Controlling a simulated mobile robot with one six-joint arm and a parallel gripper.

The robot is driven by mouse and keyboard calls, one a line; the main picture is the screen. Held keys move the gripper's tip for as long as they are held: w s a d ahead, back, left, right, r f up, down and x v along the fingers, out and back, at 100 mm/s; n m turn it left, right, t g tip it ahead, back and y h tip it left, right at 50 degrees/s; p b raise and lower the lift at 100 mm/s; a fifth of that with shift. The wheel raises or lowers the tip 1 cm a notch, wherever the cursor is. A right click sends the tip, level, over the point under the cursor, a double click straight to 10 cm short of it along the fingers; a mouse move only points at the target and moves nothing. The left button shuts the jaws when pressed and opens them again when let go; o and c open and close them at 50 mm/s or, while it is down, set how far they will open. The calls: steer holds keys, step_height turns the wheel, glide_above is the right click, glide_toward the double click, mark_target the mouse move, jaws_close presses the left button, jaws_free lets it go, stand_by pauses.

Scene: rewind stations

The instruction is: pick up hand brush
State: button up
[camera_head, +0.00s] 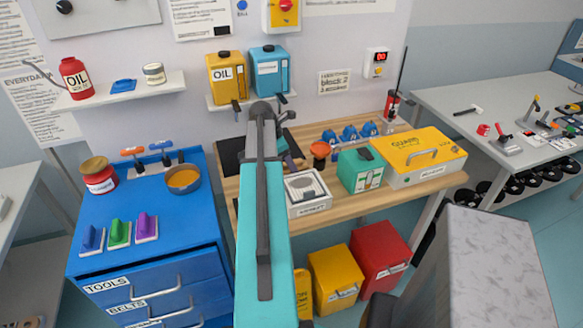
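No thing in view is clearly marked as the hand brush. A small dark-handled tool with a pale end (467,110) lies on the grey table at the right and may be it, but it is too small to tell. Three block-shaped tools with raised grips also sit on the blue cabinet: a blue one (92,241), a green one (119,234) and a purple one (146,228). My teal arm reaches up the middle of the view, over the wooden bench. My gripper (285,118) is mostly hidden at its far end, apart from all these tools. Its fingers do not show clearly.
The blue cabinet (150,267) stands left. The wooden bench (325,211) holds a white box (306,193), a green box (361,171) and a yellow case (415,155). Yellow and red bins sit below. The grey table (440,97) has free room at its left.

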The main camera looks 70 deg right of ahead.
steer(key=shift+s+d+f, duration=0.15)
steer(key=shift+s+f, duration=0.05)
steer(key=shift+f, duration=0.4)
steer(key=c, duration=1.2)
steer(key=shift+r, duration=0.1)
step_height(320, 180, up, 28)
steer(key=b, duration=0.5)
stand_by(0.5)
steer(key=shift+o, duration=1.4)
steer(key=shift+c, duration=0.5)
